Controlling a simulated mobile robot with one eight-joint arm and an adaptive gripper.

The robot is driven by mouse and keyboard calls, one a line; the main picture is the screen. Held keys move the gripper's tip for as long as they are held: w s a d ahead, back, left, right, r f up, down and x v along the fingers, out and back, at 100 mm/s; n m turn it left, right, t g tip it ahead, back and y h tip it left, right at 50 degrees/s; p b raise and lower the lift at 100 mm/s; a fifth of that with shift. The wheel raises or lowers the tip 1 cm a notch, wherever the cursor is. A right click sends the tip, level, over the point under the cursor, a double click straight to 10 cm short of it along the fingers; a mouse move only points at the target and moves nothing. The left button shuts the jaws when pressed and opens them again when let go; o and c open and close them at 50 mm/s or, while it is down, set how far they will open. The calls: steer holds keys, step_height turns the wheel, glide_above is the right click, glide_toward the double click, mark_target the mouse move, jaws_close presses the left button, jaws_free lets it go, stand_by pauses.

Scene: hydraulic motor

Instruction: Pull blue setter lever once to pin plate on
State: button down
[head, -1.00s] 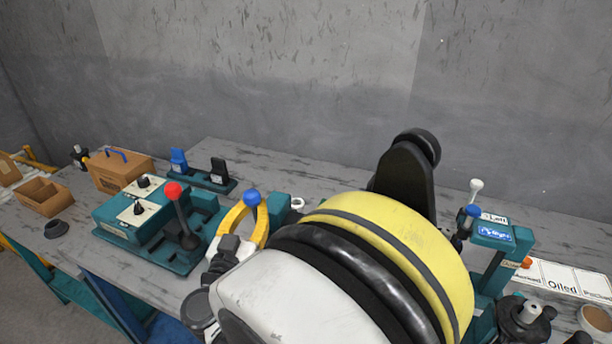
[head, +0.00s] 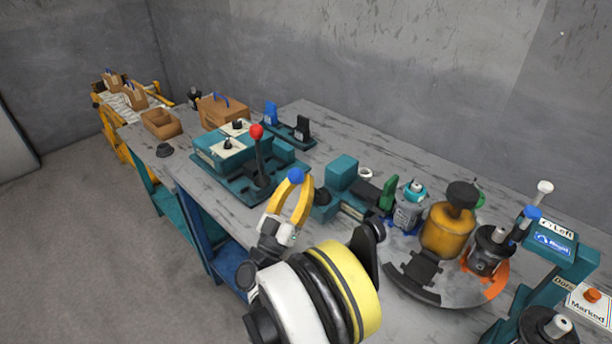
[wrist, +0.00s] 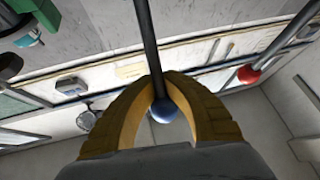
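The blue setter lever has a round blue knob (head: 296,175) and a dark rod. The knob sits between the yellow fingers of my gripper (head: 293,190), near the bench's front edge. In the wrist view, the fingertips close in on the dark rod (wrist: 148,35) from both sides. The blue knob (wrist: 163,110) lies inside the curve of the fingers. My gripper (wrist: 165,78) appears shut on the lever. In the head view the rod is hidden by my gripper and the lever's base cannot be made out. I cannot pick out the plate with certainty.
A red-knobbed lever (head: 257,131) on a teal unit stands close, left of my gripper; its red knob (wrist: 248,74) shows in the wrist view. A round table (head: 400,284) carries motor parts and a yellow cylinder (head: 448,230). A teal press (head: 550,250) stands right.

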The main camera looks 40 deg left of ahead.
steer(key=shift+s+a+r, duration=0.1)
steer(key=shift+s+r, duration=0.05)
steer(key=shift+s, duration=0.05)
steer(key=c, duration=1.5)
jaws_free()
steer(key=shift+s+r, duration=0.1)
steer(key=shift+s, duration=0.05)
steer(key=shift+c, duration=0.2)
steer(key=shift+o, duration=0.5)
steer(key=shift+s+r, duration=0.1)
steer(key=shift+s, duration=0.05)
steer(key=shift+w, duration=0.2)
step_height(320, 180, up, 10)
steer(key=shift+f, duration=0.15)
